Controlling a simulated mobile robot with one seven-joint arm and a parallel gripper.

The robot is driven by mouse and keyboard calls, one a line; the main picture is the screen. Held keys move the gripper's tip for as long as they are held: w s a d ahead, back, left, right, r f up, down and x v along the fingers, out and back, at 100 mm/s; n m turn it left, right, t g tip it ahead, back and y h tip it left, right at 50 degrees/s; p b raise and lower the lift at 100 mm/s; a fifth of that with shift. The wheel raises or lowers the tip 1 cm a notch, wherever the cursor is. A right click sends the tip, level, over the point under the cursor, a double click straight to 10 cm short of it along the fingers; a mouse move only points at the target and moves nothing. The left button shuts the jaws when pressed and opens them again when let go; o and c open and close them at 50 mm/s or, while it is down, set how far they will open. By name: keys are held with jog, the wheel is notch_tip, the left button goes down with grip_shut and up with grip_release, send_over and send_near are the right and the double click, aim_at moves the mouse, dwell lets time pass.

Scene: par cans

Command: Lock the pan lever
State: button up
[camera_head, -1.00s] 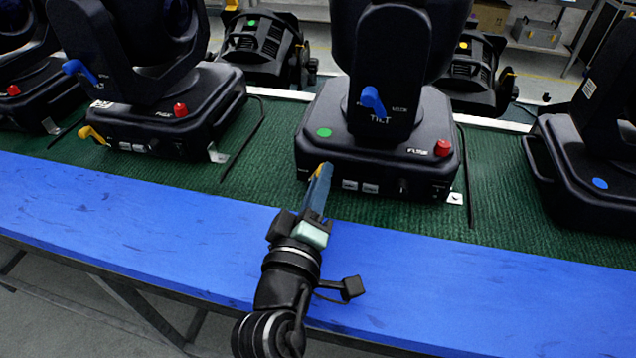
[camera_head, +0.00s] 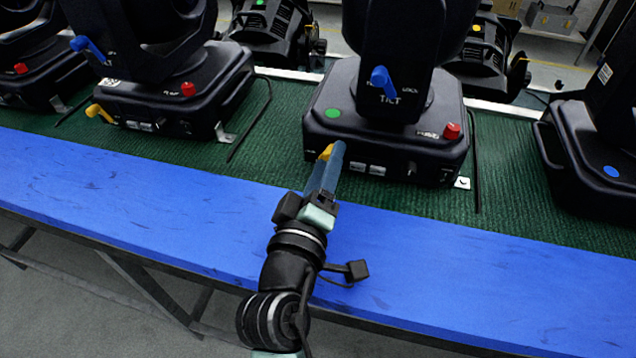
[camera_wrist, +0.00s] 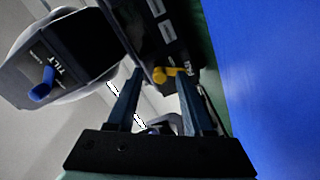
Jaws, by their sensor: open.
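The middle stage light's black base (camera_head: 410,150) stands on the green mat. Its yellow pan lever (camera_head: 327,152) sticks out at the base's front left corner, partly hidden by my gripper (camera_head: 331,157). My gripper is open, with its blue fingers reaching the lever. In the wrist view, the yellow lever (camera_wrist: 168,74) lies between the fingertips of my gripper (camera_wrist: 160,76); I cannot tell whether either finger touches it. The blue tilt lever (camera_head: 383,81) is higher up on the light's arm and also shows in the wrist view (camera_wrist: 43,84).
A red knob (camera_head: 452,131) sits on the base's right side. Another light (camera_head: 170,95) with its own yellow lever (camera_head: 99,113) stands to the left, and one more (camera_head: 590,150) to the right. The blue table edge (camera_head: 450,245) in front is clear.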

jog(key=b+v, duration=0.2)
jog(key=v, duration=1)
jog(key=shift+s+a, duration=0.1)
jog(key=shift+s, duration=0.25)
jog(key=w+r+m+t+y, duration=0.1)
jog(key=w+r+m+t, duration=0.2)
jog(key=r, duration=1)
jog(key=w+r+m+t+y, duration=0.15)
jog(key=r+m+t, duration=0.25)
jog(key=r, duration=1)
jog(key=s+r+t+y+p, duration=0.1)
jog(key=r+p, duration=0.5)
jog(key=r, duration=0.6)
jog(key=s+r+m+t+y+p, duration=0.1)
jog(key=s+r+t+y+p, duration=0.1)
jog(key=r+p, duration=0.4)
notch_tip(320, 180, up, 6)
jog(key=shift+s+d+f+p, duration=0.1)
jog(key=shift+s+d+p, duration=0.2)
jog(key=shift+s, duration=0.6)
